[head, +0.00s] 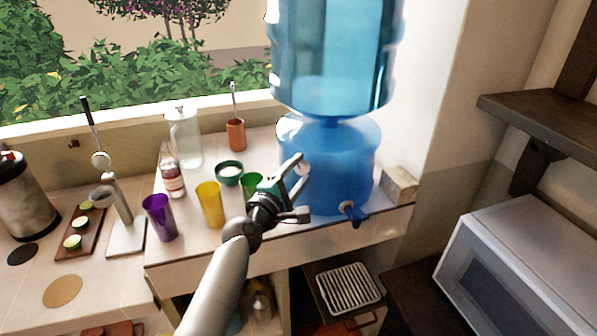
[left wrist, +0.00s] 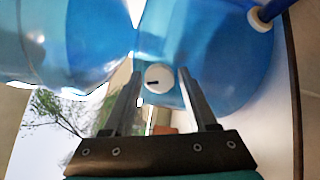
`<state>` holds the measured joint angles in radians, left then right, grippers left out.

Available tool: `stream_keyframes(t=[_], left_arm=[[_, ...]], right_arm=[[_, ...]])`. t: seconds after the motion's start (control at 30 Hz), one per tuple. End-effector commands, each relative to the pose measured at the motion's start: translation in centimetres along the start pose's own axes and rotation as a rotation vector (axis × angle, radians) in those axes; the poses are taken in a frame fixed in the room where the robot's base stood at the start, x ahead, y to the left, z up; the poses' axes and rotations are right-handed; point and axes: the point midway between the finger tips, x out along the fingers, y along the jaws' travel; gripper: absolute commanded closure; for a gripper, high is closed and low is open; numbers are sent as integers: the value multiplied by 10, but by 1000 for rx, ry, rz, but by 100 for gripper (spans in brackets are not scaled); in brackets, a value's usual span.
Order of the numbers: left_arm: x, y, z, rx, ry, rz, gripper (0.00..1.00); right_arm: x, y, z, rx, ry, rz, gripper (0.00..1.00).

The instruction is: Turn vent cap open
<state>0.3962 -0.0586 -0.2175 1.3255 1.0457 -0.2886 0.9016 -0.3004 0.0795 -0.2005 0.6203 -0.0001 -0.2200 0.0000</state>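The vent cap (left wrist: 158,78) is a small white disc with a short dark slot on the blue base of the water dispenser (left wrist: 205,50). In the head view, the cap (head: 304,168) shows pale at my left gripper's fingertips, on the side of the dispenser base (head: 345,165). My left gripper (head: 299,169) is open. In the left wrist view its two fingers (left wrist: 159,83) stand on either side of the cap, with narrow gaps visible. I cannot tell whether either finger touches it. My right gripper is not in view.
A big blue bottle (head: 335,55) stands on the dispenser, with a blue tap (head: 352,211) low in front. Yellow (head: 210,205) and purple (head: 160,218) cups, a green bowl (head: 229,172) and a bottle (head: 172,180) stand left. A wooden block (head: 399,184) stands right.

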Motion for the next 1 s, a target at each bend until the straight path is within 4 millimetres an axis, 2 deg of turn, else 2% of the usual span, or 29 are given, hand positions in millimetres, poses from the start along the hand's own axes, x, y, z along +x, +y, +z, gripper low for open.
stream_keyframes(t=[0.03,0.13,0.37,0.53,0.67,1.0], left_arm=[[0,0,0,0,0,0,35],[0,0,0,1,0,1,26],[0,1,0,1,0,1,26],[-8,1,0,1,1,2,26],[-23,1,0,-1,1,1,26],[-77,0,0,1,2,0,26]], right_arm=[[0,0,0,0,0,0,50],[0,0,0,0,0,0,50],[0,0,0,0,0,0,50],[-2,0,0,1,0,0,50],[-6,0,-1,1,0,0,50],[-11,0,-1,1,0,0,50]])
